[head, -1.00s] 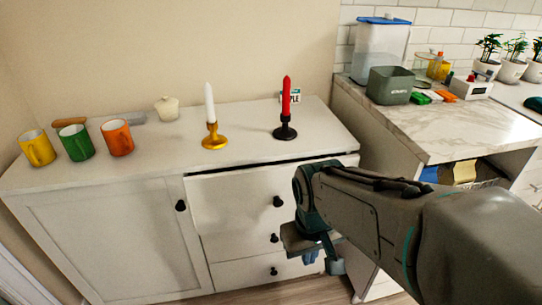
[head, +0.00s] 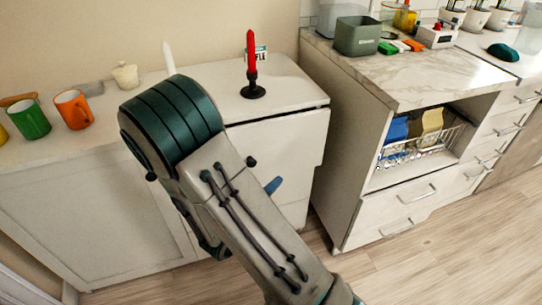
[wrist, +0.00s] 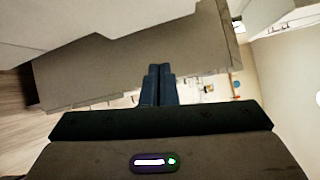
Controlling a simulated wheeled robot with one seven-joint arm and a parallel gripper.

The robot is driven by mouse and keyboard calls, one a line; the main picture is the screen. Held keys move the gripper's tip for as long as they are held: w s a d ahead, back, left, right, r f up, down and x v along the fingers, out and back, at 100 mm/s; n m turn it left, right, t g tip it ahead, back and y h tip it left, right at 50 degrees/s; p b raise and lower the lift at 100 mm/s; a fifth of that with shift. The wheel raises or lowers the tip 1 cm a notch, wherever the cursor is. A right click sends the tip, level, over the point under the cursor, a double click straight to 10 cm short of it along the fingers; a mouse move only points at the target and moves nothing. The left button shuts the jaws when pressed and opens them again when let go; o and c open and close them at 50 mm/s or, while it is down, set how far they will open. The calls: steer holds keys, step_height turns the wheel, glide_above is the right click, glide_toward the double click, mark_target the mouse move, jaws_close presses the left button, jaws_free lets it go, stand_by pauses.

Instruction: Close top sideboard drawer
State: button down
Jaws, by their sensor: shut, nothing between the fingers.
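The white sideboard (head: 75,200) stands against the wall. Its top drawer (head: 295,145) is at the right end, under the top, with a dark line above its front. The front juts out past the drawer below, so it looks slightly open. A dark knob (head: 251,162) shows beside my arm, which hides much of the drawer fronts. My gripper shows as a blue finger (head: 273,185) low in front of the drawers; whether it touches is unclear. In the wrist view its fingers (wrist: 160,72) are together and empty, before a grey-brown panel (wrist: 125,65).
A red candle (head: 252,75), a white candle (head: 168,58), a green mug (head: 30,120) and an orange mug (head: 73,108) stand on the sideboard. A marble-topped counter (head: 410,70) with a wire basket (head: 435,145) is at the right. The floor (head: 450,240) before it is clear.

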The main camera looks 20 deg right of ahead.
steer(key=w+a+f+n+t+y, duration=0.2)
steer(key=a+n+t, duration=0.1)
steer(key=n, duration=0.2)
steer(key=b, duration=0.3)
glide_toward(276, 147)
steer(key=x, duration=0.5)
steer(key=shift+s+d+f, duration=0.1)
steer(key=shift+s+d, duration=0.15)
steer(key=shift+d, duration=0.2)
steer(key=shift+w, duration=0.55)
